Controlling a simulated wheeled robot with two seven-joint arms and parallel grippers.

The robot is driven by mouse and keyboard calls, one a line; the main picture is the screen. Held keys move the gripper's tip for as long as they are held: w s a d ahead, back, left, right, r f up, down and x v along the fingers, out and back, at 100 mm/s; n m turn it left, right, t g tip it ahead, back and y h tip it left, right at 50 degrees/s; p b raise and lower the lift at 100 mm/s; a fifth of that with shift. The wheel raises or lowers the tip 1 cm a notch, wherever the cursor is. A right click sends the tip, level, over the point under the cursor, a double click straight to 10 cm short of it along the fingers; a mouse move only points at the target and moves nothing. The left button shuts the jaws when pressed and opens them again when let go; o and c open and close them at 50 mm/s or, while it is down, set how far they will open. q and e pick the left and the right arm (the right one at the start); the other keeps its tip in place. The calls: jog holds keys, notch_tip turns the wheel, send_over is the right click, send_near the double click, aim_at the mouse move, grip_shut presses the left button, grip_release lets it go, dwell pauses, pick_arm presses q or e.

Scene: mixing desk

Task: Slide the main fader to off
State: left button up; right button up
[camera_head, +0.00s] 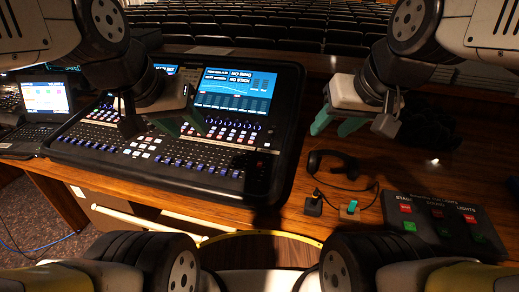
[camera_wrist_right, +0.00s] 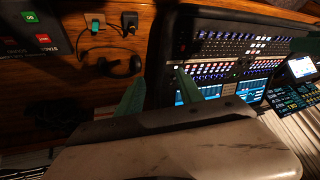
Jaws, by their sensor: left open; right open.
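The mixing desk (camera_head: 280,135) has a black case, lit screens at its back and rows of faders (camera_head: 195,168) along its front. It also shows in the right wrist view (camera_wrist_right: 173,25). I cannot make out which fader is the main one or how its knob stands. My left gripper (camera_head: 182,122), with green fingertips, is open and empty above the desk's middle, covering part of the controls and a screen. My right gripper (camera_head: 335,121) is open and empty above the wooden table, right of the desk. Its green fingers also show in the right wrist view (camera_wrist_right: 160,92).
A laptop (camera_head: 45,105) stands left of the desk. A headset (camera_head: 335,162) and two small switches, one black (camera_head: 313,205) and one with a green top (camera_head: 350,208), lie on the table (camera_head: 290,215). A stage lights box (camera_head: 440,225) is at the right.

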jog(key=w+a+f+n+g+h, duration=0.1)
jog(key=w+a+f+n+g, duration=0.15)
jog(key=w+n, duration=0.2)
jog(key=w+a+f+n+g, duration=0.1)
jog(key=w+a+f+n, duration=0.15)
jog(key=w, duration=0.25)
jog(key=n+g+h, duration=0.1)
jog(key=n+g, duration=0.1)
jog(key=n, duration=0.5)
send_near(258, 163)
jog(key=shift+s+a+f+t+h, duration=0.15)
jog(key=shift+s+f+t+h, duration=0.1)
jog(key=shift+f+h, duration=0.05)
jog(key=f, duration=0.7)
jog(key=shift+w+f, duration=0.15)
jog(key=shift+w, duration=0.25)
grip_shut()
